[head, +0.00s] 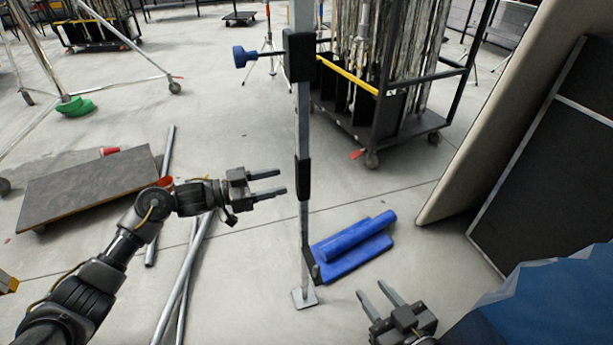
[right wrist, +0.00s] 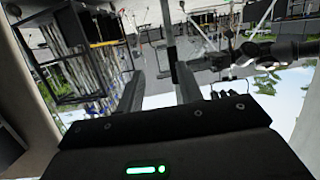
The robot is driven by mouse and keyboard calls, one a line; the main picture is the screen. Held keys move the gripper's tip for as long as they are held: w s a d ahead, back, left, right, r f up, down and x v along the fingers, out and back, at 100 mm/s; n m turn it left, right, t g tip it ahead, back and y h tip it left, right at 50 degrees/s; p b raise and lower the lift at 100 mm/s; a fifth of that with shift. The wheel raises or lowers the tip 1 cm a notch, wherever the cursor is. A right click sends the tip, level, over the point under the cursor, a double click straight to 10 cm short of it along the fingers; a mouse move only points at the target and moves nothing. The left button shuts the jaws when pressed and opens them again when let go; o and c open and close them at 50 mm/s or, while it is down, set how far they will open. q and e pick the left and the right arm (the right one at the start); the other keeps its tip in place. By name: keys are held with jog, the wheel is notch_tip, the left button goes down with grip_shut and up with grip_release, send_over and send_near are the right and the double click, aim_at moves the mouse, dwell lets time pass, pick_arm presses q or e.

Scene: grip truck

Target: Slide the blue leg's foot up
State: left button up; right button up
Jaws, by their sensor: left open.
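A grey metal leg (head: 303,130) with black collars stands upright in the middle of the head view. A blue knob (head: 244,57) sticks out left from its upper collar (head: 298,56). Its foot is a small flat plate (head: 304,297) at floor level. A blue piece (head: 352,247), a flat pad with a roll on it, shows just right of the lower leg; I cannot tell whether it is joined to it. My left gripper (head: 284,182) is open and empty, its fingers pointing at the leg from the left. My right gripper (head: 373,288) is open and empty, low right of the foot.
A wheeled cart (head: 400,125) with upright poles stands behind right. Dark panels (head: 545,190) lean at the right. A low dolly (head: 85,185) and loose metal pipes (head: 190,275) lie at the left. The floor around the foot is mostly clear.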

aim_at(296, 177)
pick_arm(q)
jog(key=b+x, duration=0.1)
jog(key=x, duration=0.6)
jog(key=shift+d+f, duration=0.1)
jog(key=shift+d, duration=0.1)
jog(key=shift+x, duration=0.75)
pick_arm(e)
jog(key=shift+s+a+r+n+t+y, duration=0.15)
jog(key=shift+a+r+t+y, duration=0.3)
jog(key=shift+r, duration=0.25)
jog(key=shift+w+a+r+n+t+y, duration=0.1)
jog(key=shift+a+r+t+y, duration=0.3)
jog(key=shift+r, duration=0.35)
jog(key=shift+s+a+r+n+t+y, duration=0.15)
jog(key=shift+a+r+t+y, duration=0.25)
jog(key=shift+r, duration=0.3)
pick_arm(q)
jog(key=shift+c, duration=0.3)
pick_arm(e)
jog(key=shift+w, duration=0.1)
